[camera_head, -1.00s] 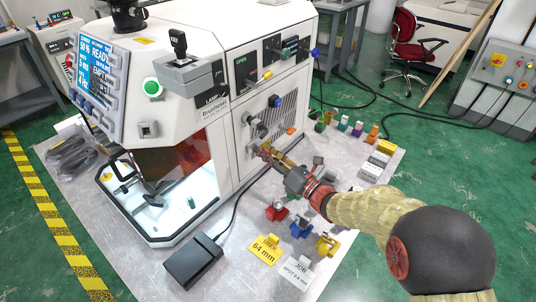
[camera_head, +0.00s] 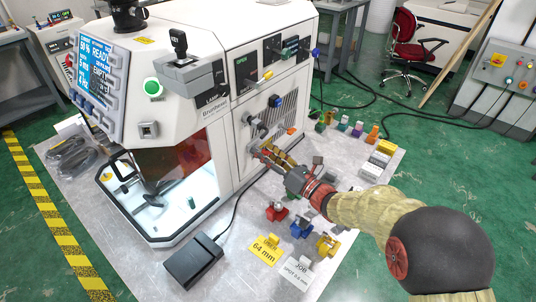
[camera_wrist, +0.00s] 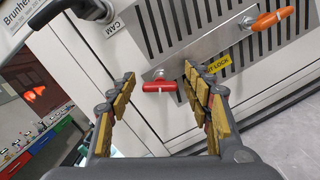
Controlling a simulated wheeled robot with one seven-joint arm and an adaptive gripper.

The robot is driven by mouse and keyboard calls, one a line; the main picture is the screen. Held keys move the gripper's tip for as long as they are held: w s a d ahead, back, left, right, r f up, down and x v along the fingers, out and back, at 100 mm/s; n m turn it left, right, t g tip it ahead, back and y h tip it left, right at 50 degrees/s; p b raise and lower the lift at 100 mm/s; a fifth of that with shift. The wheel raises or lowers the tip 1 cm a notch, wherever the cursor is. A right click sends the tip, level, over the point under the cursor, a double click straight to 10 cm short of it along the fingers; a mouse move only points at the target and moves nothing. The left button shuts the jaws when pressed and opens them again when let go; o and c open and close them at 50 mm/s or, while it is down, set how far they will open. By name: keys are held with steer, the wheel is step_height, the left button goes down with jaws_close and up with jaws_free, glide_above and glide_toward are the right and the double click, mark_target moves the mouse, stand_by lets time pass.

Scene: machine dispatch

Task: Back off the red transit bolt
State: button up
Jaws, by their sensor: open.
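The red transit bolt (camera_wrist: 160,86) shows in the wrist view as a red cross handle at the lower left end of a slanted metal bar (camera_wrist: 210,55) on the machine's side. My gripper (camera_wrist: 158,77) is open and empty, with its yellow-padded fingers either side of the red handle in that view. Whether the pads touch the handle, I cannot tell. In the head view my gripper (camera_head: 268,156) is close to the machine's lower right side, and the red handle is not clearly seen there.
An orange handle (camera_wrist: 272,19) sits at the bar's other end; it also shows in the head view (camera_head: 291,131). A yellow lock label (camera_wrist: 219,64) is beside the bar. Coloured clamps, including a red one (camera_head: 277,212), stand on the metal table (camera_head: 225,265) below my arm.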

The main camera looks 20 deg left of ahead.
steer(key=shift+d, duration=0.15)
steer(key=shift+r+v, duration=0.2)
steer(key=shift+v, duration=1.7)
steer(key=shift+c, duration=0.5)
